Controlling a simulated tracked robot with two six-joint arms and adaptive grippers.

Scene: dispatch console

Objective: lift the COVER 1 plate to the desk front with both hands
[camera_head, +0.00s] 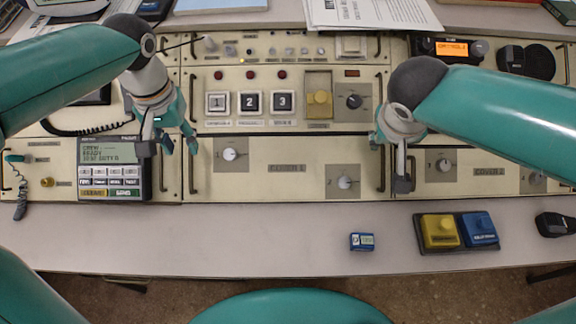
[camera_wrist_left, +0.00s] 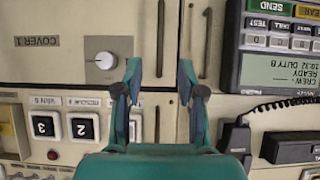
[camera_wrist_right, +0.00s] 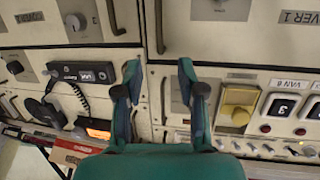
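The COVER 1 plate (camera_head: 285,186) is a flat cream panel with two knobs and a dark bar handle at each end, set in the console. It also shows in the left wrist view (camera_wrist_left: 60,65) and right wrist view (camera_wrist_right: 260,45). My left gripper (camera_head: 168,147) is open and empty near its upper left corner; in the left wrist view the left handle (camera_wrist_left: 160,38) lies ahead of the finger gap. My right gripper (camera_head: 392,164) is open by its right end; the right handle (camera_wrist_right: 159,26) lies ahead of that gap. Neither gripper visibly touches a handle.
The desk front (camera_head: 200,235) is mostly clear. A small blue box (camera_head: 362,242), a tray with yellow (camera_head: 440,230) and blue (camera_head: 479,228) buttons, and a black device (camera_head: 555,224) occupy its right half. A keypad unit (camera_head: 110,152) adjoins the plate's left; the COVER 2 plate (camera_head: 465,190) adjoins its right.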

